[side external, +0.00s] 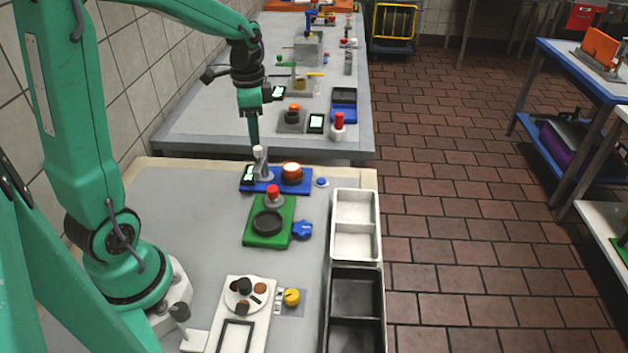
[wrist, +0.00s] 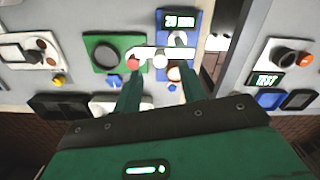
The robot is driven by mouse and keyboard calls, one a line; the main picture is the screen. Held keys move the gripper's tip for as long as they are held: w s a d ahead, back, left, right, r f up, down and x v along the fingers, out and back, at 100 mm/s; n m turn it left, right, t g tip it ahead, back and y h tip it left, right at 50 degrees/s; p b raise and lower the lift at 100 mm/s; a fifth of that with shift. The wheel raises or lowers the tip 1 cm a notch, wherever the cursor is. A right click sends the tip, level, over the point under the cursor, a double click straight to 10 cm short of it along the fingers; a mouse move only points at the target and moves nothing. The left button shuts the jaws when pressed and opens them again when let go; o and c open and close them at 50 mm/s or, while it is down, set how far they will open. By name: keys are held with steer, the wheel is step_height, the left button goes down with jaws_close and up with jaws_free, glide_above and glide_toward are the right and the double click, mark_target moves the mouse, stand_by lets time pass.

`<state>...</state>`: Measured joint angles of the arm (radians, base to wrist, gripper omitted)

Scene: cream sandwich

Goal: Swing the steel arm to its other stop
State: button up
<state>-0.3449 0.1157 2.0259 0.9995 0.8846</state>
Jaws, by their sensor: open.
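The steel arm (wrist: 150,52) shows in the wrist view as a pale bar running left to right, with a round white knob (wrist: 160,60) on it. In the side view a pale upright grip (side external: 260,154) stands by its grey mount on the blue base (side external: 262,186). My gripper (side external: 254,142) points down just above this grip. In the wrist view my gripper (wrist: 158,85) is open, with one finger on each side of the knob's line and nothing held. I cannot tell whether a finger touches the knob.
The blue base carries a display (side external: 248,175) and an orange-topped button (side external: 291,172). A green base with a red knob (side external: 272,191) stands nearer. White trays (side external: 356,242) and black trays (side external: 357,270) line the right edge. A second bench (side external: 200,125) lies beyond a gap.

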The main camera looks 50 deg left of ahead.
mark_target(257, 150)
steer(key=shift+r, duration=1.8)
steer(key=shift+s+d+r, duration=0.15)
steer(key=shift+d+r, duration=0.1)
steer(key=shift+d, duration=0.05)
steer(key=s+d+r+n+t, duration=0.4)
steer(key=s+d+n+t, duration=0.1)
steer(key=s+d, duration=0.7)
steer(key=shift+r+n+t, duration=0.2)
steer(key=shift+n+t, duration=0.1)
steer(key=shift+n, duration=0.3)
